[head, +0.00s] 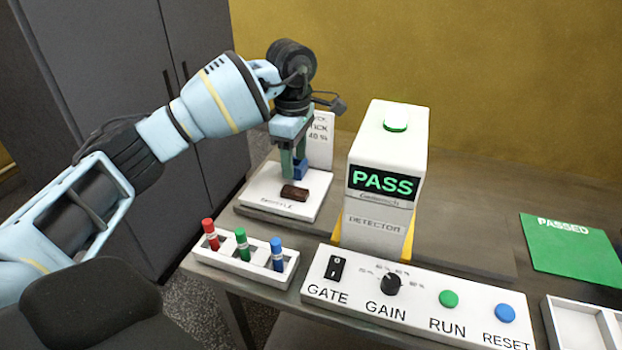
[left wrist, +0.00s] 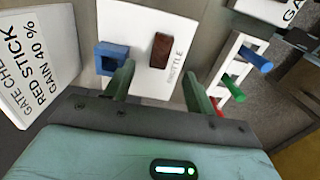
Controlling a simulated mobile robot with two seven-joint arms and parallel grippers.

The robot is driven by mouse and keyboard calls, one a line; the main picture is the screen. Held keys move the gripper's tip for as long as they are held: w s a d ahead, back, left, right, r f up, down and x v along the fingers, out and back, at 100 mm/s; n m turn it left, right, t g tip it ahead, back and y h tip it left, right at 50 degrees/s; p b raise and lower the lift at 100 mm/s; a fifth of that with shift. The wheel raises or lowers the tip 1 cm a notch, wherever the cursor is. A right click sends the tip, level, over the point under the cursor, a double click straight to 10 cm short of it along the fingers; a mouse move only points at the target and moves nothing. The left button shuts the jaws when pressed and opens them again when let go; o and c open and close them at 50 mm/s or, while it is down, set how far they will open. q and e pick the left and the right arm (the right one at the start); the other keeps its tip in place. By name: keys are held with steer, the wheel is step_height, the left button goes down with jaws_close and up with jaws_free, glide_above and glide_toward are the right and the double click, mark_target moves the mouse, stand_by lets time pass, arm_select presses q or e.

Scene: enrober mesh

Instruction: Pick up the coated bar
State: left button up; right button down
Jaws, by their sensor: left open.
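The coated bar is a small dark brown block (head: 294,193) lying on the white shuttle plate (head: 262,201). In the left wrist view the bar (left wrist: 160,51) lies just beyond the fingertips, in line with the gap between them. My left gripper (head: 293,163) points down above the shuttle, behind and over the bar. Its green fingers (left wrist: 158,72) are apart with nothing between them. A blue square holder (left wrist: 112,58) stands on the shuttle beside the bar. In the head view the fingers partly hide this holder (head: 301,169). My right gripper is not in view.
A white detector (head: 375,222) showing PASS stands right of the shuttle. A tray (head: 243,266) with red, green and blue sticks and a control panel (head: 420,306) are in front. A printed card (head: 321,135) stands behind. A green PASSED mat (head: 572,249) lies far right.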

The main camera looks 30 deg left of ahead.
mark_target(296, 191)
arm_select(q)
steer(key=shift+s+r, duration=0.1)
steer(key=shift+s, duration=0.15)
steer(key=shift+f, duration=0.45)
steer(key=shift+d+f+p, duration=0.1)
steer(key=shift+f+p, duration=0.2)
steer(key=shift+f, duration=3.15)
steer(key=c, duration=0.8)
